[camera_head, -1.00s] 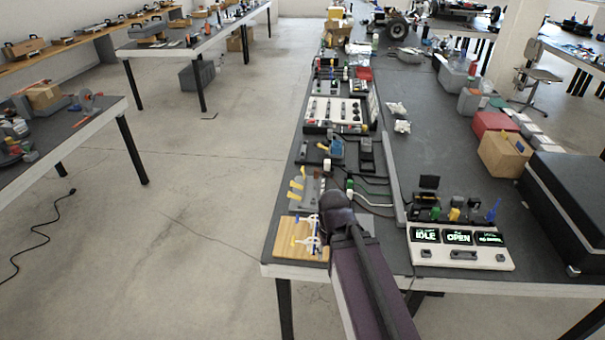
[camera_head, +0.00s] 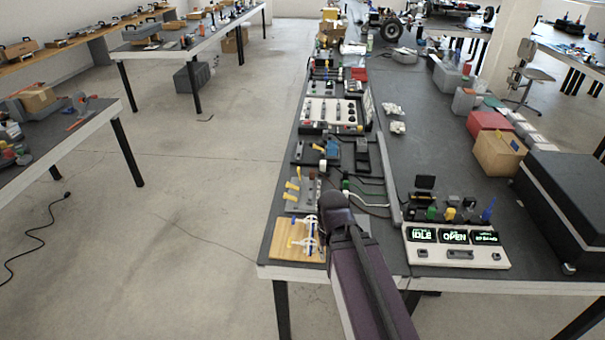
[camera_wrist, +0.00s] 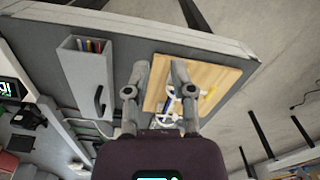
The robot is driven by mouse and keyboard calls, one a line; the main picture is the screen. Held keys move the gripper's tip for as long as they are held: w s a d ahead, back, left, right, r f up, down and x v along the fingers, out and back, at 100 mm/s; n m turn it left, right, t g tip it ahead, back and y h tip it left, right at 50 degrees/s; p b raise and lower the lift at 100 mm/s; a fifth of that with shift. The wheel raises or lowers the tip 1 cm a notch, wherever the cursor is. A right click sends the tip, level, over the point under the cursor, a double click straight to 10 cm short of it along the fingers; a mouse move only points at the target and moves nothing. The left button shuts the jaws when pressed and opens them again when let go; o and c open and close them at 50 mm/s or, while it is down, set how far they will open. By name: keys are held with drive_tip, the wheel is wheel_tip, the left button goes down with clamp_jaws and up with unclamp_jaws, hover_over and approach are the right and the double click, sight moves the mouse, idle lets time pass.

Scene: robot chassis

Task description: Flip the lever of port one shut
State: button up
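A wooden board (camera_head: 290,248) with white, blue and yellow fittings lies at the table's near left corner; it also shows in the wrist view (camera_wrist: 212,76). Behind it is a grey block with several yellow levers (camera_head: 292,186). I cannot tell which part is port one's lever. In the wrist view my gripper (camera_wrist: 156,74) is open, its two fingers apart, with one over the board's edge. A white and blue fitting (camera_wrist: 170,104) shows close by the right finger; contact is unclear. In the head view my dark arm hides the fingertips.
A white panel (camera_head: 458,252) with green displays, two reading IDLE and OPEN, stands right of my arm. A grey rail (camera_head: 388,180) and cables lie between. A large black case (camera_head: 570,205) is at the right. A grey holder (camera_wrist: 88,75) shows in the wrist view.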

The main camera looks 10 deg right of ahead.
sight(299, 174)
drive_tip(key=w, duration=0.3)
drive_tip(key=w+f+t+y+b, duration=0.1)
drive_tip(key=w, duration=0.2)
drive_tip(key=w+a+m+t+y+b, duration=0.1)
drive_tip(key=w, duration=0.2)
drive_tip(key=shift+w+f, duration=0.2)
drive_tip(key=shift+f, duration=0.15)
clamp_jaws()
drive_tip(key=w+t+b, duration=0.1)
drive_tip(key=w, duration=0.2)
drive_tip(key=w+m+t+y, duration=0.1)
drive_tip(key=w, duration=0.2)
drive_tip(key=w+t+y+b, duration=0.1)
drive_tip(key=w, duration=0.2)
drive_tip(key=shift+w+d+m+b, duration=0.1)
drive_tip(key=shift+d+m+b, duration=0.2)
drive_tip(key=shift+b, duration=0.05)
drive_tip(key=w+d+r+m+t+b, duration=0.2)
drive_tip(key=w+d+t, duration=0.1)
drive_tip(key=w, duration=0.5)
drive_tip(key=w+d+r+m+t+y+b, duration=0.1)
drive_tip(key=w+d+r+m+t+b, duration=0.1)
drive_tip(key=w, duration=0.7)
drive_tip(key=d+m+t, duration=0.1)
drive_tip(key=d+t, duration=0.1)
drive_tip(key=d, duration=0.1)
drive_tip(key=shift+d+m+y, duration=0.25)
drive_tip(key=shift+m+y, duration=0.05)
